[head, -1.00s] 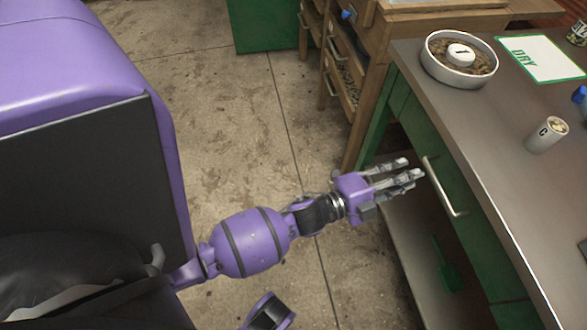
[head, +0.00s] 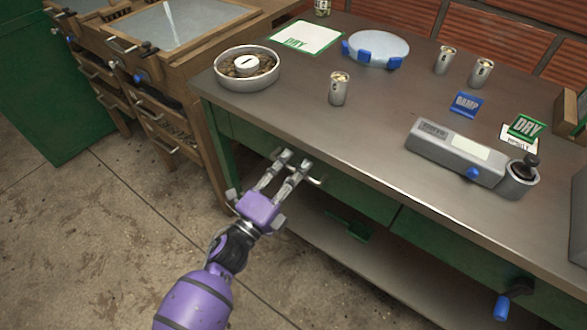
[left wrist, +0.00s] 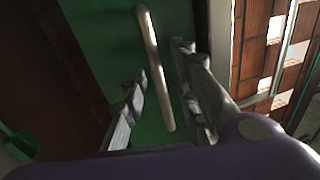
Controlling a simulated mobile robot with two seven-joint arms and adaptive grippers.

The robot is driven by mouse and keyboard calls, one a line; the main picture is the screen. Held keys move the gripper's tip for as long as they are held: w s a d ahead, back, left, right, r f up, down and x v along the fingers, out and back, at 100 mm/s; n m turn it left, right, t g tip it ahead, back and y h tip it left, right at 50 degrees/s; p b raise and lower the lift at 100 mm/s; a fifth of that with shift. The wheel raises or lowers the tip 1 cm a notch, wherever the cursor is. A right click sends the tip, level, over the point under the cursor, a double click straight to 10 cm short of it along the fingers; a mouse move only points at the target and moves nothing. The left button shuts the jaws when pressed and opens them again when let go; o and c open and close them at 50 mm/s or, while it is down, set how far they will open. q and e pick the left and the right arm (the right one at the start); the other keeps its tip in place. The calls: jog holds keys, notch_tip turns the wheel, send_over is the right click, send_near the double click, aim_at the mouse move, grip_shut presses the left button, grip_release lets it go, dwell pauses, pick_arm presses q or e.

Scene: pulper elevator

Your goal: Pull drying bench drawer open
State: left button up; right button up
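The drying bench (head: 390,110) has a grey top and green front. Its green drawer front (head: 350,192) sits below the top edge and looks closed. A pale metal bar handle (head: 314,180) is on the drawer, partly hidden by my fingers in the head view. My left gripper (head: 292,163) is at the handle with its fingers apart. In the left wrist view the handle (left wrist: 153,70) runs between the open fingers (left wrist: 160,85), with gaps showing on both sides. The fingers are not closed on it. My right gripper is not in view.
On the bench are a round pan (head: 247,82), a metal cup (head: 339,90), a blue-clipped disc (head: 377,48) and a grey meter (head: 470,160). A lower shelf (head: 330,250) holds a green scoop (head: 348,225). A wooden drawer rack (head: 170,110) stands left. Floor is clear at lower left.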

pick_arm(q)
grip_shut()
dwell(0.5)
jog(key=r+p+v, duration=0.1)
jog(key=r+v, duration=0.2)
jog(key=v, duration=1.2)
jog(key=s+r+p+v, duration=0.1)
jog(key=r+v, duration=0.1)
jog(key=v, duration=1.3)
jog(key=shift+a+r, duration=0.35)
jog(key=shift+a, duration=0.15)
jog(key=shift+s, duration=0.1)
grip_release()
jog(key=shift+s, duration=0.1)
